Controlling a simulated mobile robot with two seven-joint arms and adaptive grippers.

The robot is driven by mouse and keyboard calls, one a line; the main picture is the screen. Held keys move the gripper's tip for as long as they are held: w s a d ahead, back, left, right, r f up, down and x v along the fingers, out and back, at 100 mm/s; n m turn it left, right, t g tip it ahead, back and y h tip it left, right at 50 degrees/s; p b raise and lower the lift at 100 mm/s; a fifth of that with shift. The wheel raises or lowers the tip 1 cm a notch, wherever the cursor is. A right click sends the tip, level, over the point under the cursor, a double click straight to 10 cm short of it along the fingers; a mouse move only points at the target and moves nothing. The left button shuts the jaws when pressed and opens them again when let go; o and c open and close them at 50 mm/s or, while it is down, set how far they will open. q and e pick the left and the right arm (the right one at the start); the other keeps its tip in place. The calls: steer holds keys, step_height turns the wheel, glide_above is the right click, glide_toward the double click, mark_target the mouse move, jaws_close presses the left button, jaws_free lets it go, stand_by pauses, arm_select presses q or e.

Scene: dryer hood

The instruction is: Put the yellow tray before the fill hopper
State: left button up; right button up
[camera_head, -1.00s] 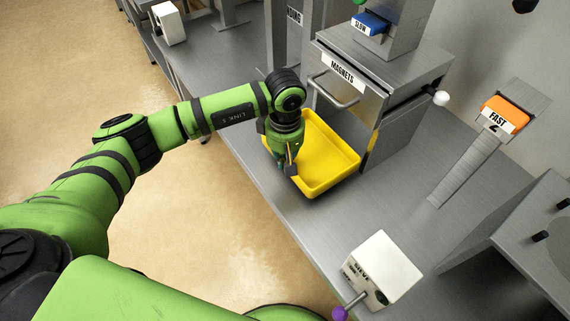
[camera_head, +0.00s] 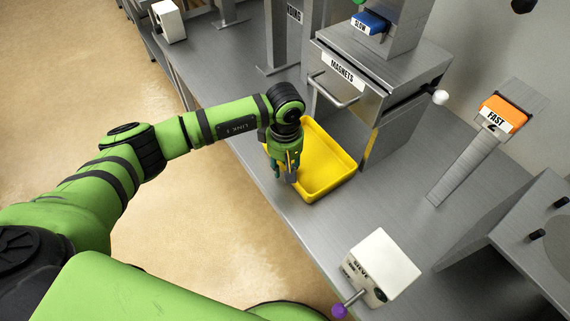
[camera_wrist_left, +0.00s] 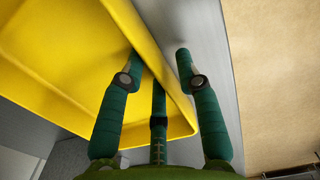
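The yellow tray (camera_head: 327,165) sits on the grey steel counter, in front of the box labelled MAGNETS, near the counter's front edge. My left gripper (camera_head: 285,175) points down at the tray's near left side. In the left wrist view the tray wall (camera_wrist_left: 178,88) runs between my left gripper's green fingers (camera_wrist_left: 160,70), with fingers on both sides of the rim. My right gripper is not in view. I cannot make out which machine is the fill hopper.
The MAGNETS box (camera_head: 380,85) with its bar handle (camera_head: 333,90) stands just behind the tray. A white SIEVE box (camera_head: 381,268) with a purple-knobbed lever is at the front right. An orange FAST button (camera_head: 503,113) stands farther right. Counter left of the tray looks clear.

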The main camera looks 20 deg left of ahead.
arm_select(q)
steer(key=shift+r, duration=0.25)
step_height(320, 180, up, 12)
steer(key=b, duration=0.2)
steer(key=shift+f, duration=0.15)
stand_by(1.0)
